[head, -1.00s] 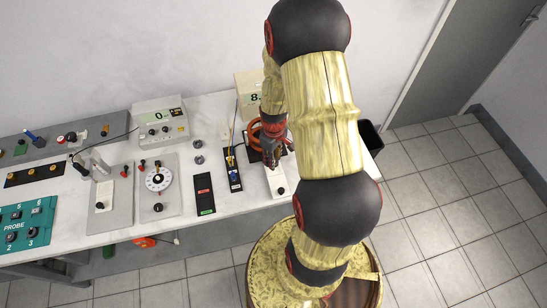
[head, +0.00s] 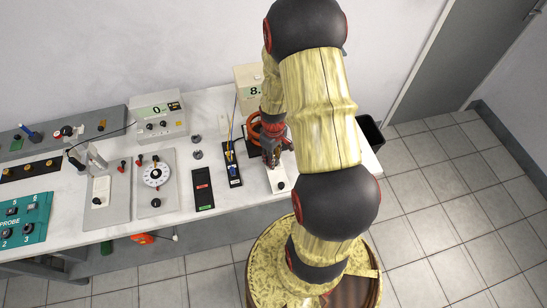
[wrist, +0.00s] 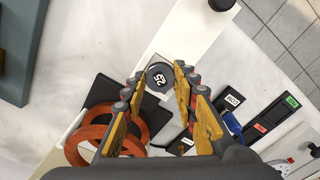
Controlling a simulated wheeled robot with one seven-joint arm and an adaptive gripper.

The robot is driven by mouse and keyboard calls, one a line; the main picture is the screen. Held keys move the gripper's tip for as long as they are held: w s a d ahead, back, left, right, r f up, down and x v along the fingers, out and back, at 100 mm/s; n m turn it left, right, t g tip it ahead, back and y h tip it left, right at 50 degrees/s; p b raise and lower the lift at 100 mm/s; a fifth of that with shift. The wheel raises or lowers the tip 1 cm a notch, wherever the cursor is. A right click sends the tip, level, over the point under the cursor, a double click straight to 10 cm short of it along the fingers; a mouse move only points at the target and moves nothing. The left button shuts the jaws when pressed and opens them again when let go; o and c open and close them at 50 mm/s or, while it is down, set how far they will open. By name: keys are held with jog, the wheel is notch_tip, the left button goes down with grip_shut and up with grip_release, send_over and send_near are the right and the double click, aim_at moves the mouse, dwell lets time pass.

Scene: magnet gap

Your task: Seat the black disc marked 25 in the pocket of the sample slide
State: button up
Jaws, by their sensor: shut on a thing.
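The black disc (wrist: 159,76) with a white 25 shows in the wrist view between the fingertips of my gripper (wrist: 160,80). The gripper is shut on its sides, and the number faces the camera. The white sample slide (wrist: 190,32) runs beneath the disc, with a black knob (wrist: 221,3) at its far end. In the head view my gripper (head: 271,160) is over the back part of the slide (head: 278,178). The disc is hidden there. The fingers and disc cover the pocket, so I cannot tell whether the disc touches the slide.
Orange-red coils (wrist: 92,138) stand close beside my fingers in the wrist view. A black strip with a blue part (head: 231,163) and a black panel with red and green labels (head: 202,188) lie left of the slide. A display box (head: 248,88) stands behind.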

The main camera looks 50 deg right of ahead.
jog(key=shift+f, duration=0.15)
dwell(0.5)
jog(key=o, duration=1.2)
jog(key=shift+c, duration=0.2)
jog(key=shift+c, duration=0.8)
jog(key=c, duration=0.4)
jog(key=shift+o, duration=0.2)
jog(key=shift+r+p, duration=1.6)
jog(key=shift+r, duration=0.65)
